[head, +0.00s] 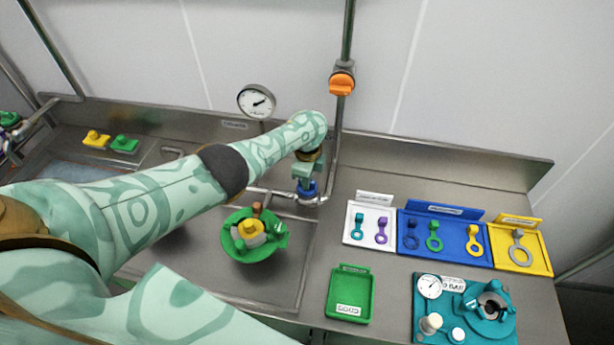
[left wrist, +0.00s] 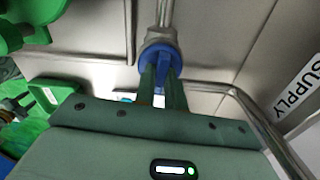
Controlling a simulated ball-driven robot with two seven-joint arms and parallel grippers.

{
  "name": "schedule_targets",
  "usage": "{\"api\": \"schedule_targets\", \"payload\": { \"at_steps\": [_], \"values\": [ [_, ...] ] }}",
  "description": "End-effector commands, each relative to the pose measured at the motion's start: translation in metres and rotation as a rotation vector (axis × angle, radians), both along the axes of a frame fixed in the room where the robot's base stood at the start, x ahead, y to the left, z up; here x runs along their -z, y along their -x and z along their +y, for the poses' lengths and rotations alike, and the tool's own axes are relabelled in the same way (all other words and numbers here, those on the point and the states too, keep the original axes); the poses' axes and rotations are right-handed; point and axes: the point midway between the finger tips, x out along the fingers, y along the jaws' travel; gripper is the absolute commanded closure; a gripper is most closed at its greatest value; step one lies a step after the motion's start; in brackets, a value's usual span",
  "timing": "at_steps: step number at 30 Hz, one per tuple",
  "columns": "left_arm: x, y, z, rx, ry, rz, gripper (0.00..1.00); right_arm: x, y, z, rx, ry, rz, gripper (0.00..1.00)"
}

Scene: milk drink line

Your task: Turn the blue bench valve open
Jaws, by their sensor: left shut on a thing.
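The blue bench valve (head: 308,191) sits on the metal pipe at the back of the bench, just right of the middle of the head view. My left gripper (head: 306,182) reaches down onto it from above and is shut on its blue handle. In the left wrist view the blue valve (left wrist: 160,57) shows with the two green fingers (left wrist: 162,88) of my left gripper on either side of its handle. The fingers hide part of the handle. My right gripper is not in view.
A green round fixture (head: 262,257) stands left of the valve. A pressure gauge (head: 257,101) and an orange valve (head: 342,83) are on the wall side. White, blue (head: 461,257) and yellow trays, a green tray (head: 350,314) and a teal fixture (head: 428,318) lie to the right.

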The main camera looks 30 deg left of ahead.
Motion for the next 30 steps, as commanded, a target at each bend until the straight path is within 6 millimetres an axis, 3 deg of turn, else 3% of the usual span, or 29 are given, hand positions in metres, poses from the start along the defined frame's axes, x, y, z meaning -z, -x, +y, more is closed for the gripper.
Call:
{"api": "schedule_targets", "payload": {
  "at_steps": [9, 25, 26, 27, 28, 30],
  "values": [
    [0.0004, 0.0006, -0.0006, -0.114, 0.000, 0.002, 1.00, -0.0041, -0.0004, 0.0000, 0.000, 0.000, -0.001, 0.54],
    [0.0005, 0.0002, -0.0001, -0.138, 0.001, 0.001, 1.00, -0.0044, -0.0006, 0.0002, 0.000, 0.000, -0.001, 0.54],
    [0.0004, 0.0002, -0.0001, -0.138, 0.001, 0.001, 0.83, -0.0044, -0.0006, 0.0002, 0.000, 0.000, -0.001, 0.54],
    [0.0004, 0.0002, -0.0001, -0.138, 0.001, 0.001, 0.71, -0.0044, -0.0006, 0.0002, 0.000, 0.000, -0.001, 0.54],
    [0.0004, 0.0002, -0.0001, -0.137, 0.001, 0.000, 0.66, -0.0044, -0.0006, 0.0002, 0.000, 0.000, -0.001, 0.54],
    [0.0003, 0.0001, 0.0000, -0.137, 0.001, 0.000, 0.66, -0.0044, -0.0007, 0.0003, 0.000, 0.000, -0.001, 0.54]
  ]
}}
